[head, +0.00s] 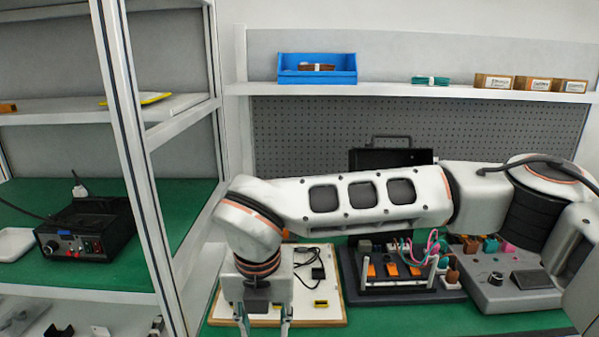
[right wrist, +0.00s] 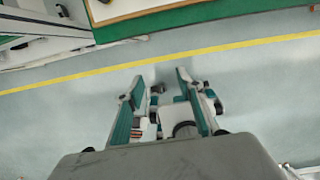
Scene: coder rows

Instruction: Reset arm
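My right arm (head: 365,197) reaches in from the right and stretches across the head view above the green workbench. Its gripper (head: 264,326) hangs down at the bottom, in front of the wooden-framed white board, with the fingertips near the picture's lower edge. In the right wrist view the gripper (right wrist: 160,84) has its two fingers spread apart, with grey floor showing between the tips and nothing held. My left arm and gripper are not in view.
The white board (head: 318,285), a black rig with coloured wires (head: 398,285) and a grey control box (head: 510,296) stand on the bench (head: 400,325). A metal shelf (head: 137,165) rises at left. A wall shelf (head: 390,90) carries a blue bin (head: 317,76).

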